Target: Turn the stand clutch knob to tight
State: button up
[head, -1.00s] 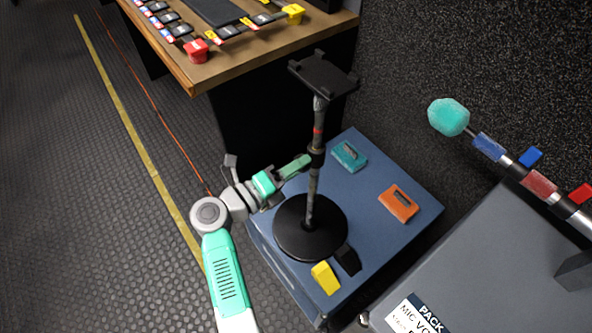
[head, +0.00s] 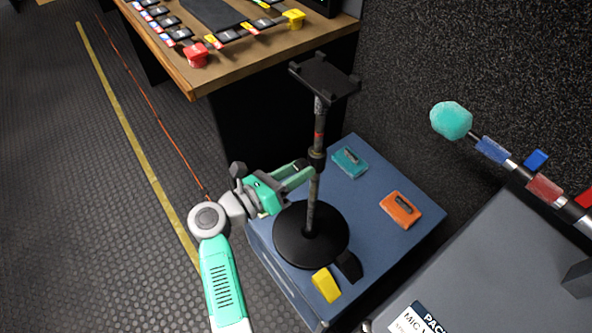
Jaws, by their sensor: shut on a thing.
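The stand (head: 312,204) rises upright from a round black base (head: 290,246) on the blue case and carries a black cradle plate (head: 325,76) at its top. Its clutch knob (head: 317,158) is a dark collar partway up the pole, below a red band. My gripper (head: 309,168) reaches in from the left, its two green fingers at the clutch knob and shut on it. The fingers hide part of the knob, and I cannot read any tight or loose mark on it.
The blue case (head: 375,165) also bears a teal block (head: 350,161), an orange block (head: 400,209), a yellow block (head: 326,285) and a black block (head: 349,266). A desk (head: 235,75) stands behind; a grey case (head: 470,260) and a teal-tipped boom (head: 490,149) are at right.

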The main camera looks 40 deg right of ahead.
dwell(0.3)
jog(key=o, duration=1)
jog(key=shift+a, duration=0.1)
jog(key=a, duration=0.2)
jog(key=a+p, duration=0.1)
jog(key=a, duration=0.2)
jog(key=a+p, duration=0.1)
jog(key=a, duration=0.1)
jog(key=shift+w+a, duration=0.35)
jog(key=shift+w, duration=0.05)
